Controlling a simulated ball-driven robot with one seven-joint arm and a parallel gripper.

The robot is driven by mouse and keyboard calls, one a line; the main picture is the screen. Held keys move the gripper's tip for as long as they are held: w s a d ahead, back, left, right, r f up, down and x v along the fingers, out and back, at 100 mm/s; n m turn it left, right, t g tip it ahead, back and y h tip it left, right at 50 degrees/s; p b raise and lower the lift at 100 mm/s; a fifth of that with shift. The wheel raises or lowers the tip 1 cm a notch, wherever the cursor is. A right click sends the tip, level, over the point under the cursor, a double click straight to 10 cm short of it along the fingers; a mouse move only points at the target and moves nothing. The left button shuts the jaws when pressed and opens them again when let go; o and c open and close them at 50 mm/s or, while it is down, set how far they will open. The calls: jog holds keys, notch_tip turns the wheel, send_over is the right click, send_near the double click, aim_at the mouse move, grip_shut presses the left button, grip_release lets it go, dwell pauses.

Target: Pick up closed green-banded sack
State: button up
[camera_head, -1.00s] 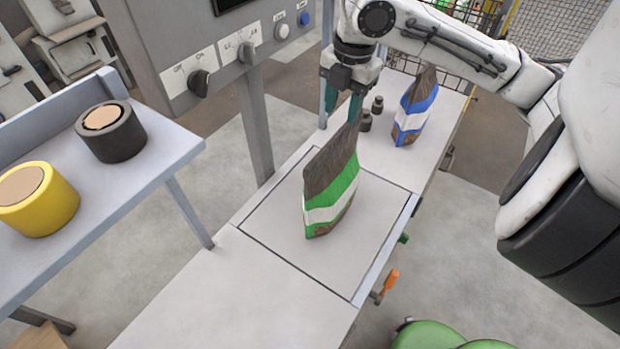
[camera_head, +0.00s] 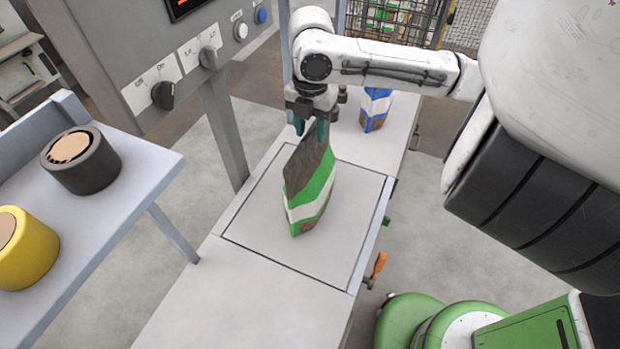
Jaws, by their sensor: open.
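The green-banded sack (camera_head: 309,196) stands upright on the square plate (camera_head: 259,237) set into the bench. It has a dark grey top, green and white bands and a brown patch low down. Its top narrows to a closed edge. My gripper (camera_head: 311,130) points down at the top of the sack, with its teal fingers open. The fingers overlap the sack's top edge in the picture; I cannot tell whether they touch it or straddle it.
A blue-banded sack (camera_head: 375,108) stands farther back on the bench, partly behind my arm. A grey control panel (camera_head: 165,60) rises at the left. A side table (camera_head: 110,210) holds a dark roll (camera_head: 82,163) and a yellow roll (camera_head: 25,248). An orange handle (camera_head: 378,264) sticks out at the bench's right edge.

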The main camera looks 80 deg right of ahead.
jog(key=shift+f, duration=1.3)
jog(key=shift+c, duration=0.3)
grip_shut()
jog(key=shift+r, duration=0.1)
